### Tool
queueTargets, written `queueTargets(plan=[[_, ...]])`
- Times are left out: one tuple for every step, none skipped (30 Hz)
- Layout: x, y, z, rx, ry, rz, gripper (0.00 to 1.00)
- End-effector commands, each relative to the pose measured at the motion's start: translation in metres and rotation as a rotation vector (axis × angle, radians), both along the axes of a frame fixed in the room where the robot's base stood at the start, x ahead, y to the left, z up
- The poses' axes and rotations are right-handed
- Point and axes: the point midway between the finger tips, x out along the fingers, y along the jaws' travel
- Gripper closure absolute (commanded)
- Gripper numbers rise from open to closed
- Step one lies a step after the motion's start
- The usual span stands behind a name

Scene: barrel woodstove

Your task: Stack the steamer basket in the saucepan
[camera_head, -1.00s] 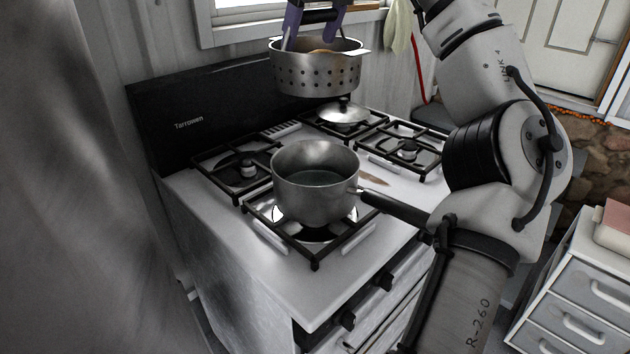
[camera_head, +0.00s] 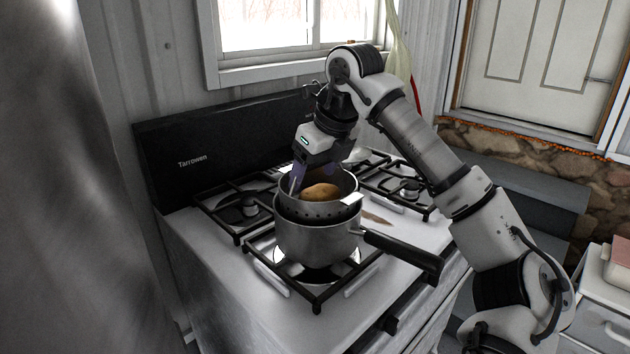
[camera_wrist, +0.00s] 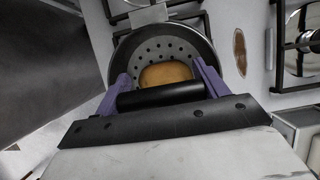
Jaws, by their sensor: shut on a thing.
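The steamer basket (camera_head: 345,208) is a grey metal basket with holes and a small side tab. It sits partly down in the mouth of the saucepan (camera_head: 310,247), with its upper wall above the pan rim. A brown, potato-like item (camera_head: 320,192) lies inside the basket. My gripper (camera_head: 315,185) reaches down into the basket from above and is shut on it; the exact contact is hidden. In the wrist view the purple fingers (camera_wrist: 165,83) stand at both sides inside the basket (camera_wrist: 165,42). The saucepan is upright on the front burner, its black handle (camera_head: 405,250) pointing right.
The white stove (camera_head: 240,290) has black grates, with a free burner at the back left (camera_head: 240,207). A wooden spoon-like item (camera_head: 376,217) lies right of the pan. The black backsplash (camera_head: 220,145) stands behind. A white drawer cabinet (camera_head: 600,300) is at the right.

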Motion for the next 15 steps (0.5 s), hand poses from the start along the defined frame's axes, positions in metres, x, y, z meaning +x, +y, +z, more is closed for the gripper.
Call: queueTargets(plan=[[0.0,0.0,-0.008,0.001,0.003,0.001,0.55],[0.0,0.0,-0.013,0.002,0.003,0.002,0.55],[0.0,0.0,-0.018,0.001,0.002,0.002,0.55],[0.0,0.0,-0.021,0.001,0.001,0.002,0.55],[0.0,0.0,-0.023,0.002,0.001,0.001,0.55],[0.0,0.0,-0.024,0.002,0.001,0.001,0.55],[0.0,0.0,-0.024,0.001,0.0,0.0,0.55],[0.0,0.0,-0.023,0.001,0.0,0.0,0.55],[0.0,0.0,-0.023,0.001,0.0,0.0,0.55],[0.0,0.0,-0.023,0.001,0.0,0.0,0.55],[0.0,0.0,-0.023,0.001,0.0,0.0,0.55],[0.0,0.0,-0.024,0.001,0.0,0.0,0.55],[0.0,0.0,-0.024,0.001,0.0,0.0,0.55],[0.0,0.0,-0.025,0.001,0.0,0.0,0.55],[0.0,0.0,-0.027,0.001,-0.001,0.0,0.55]])
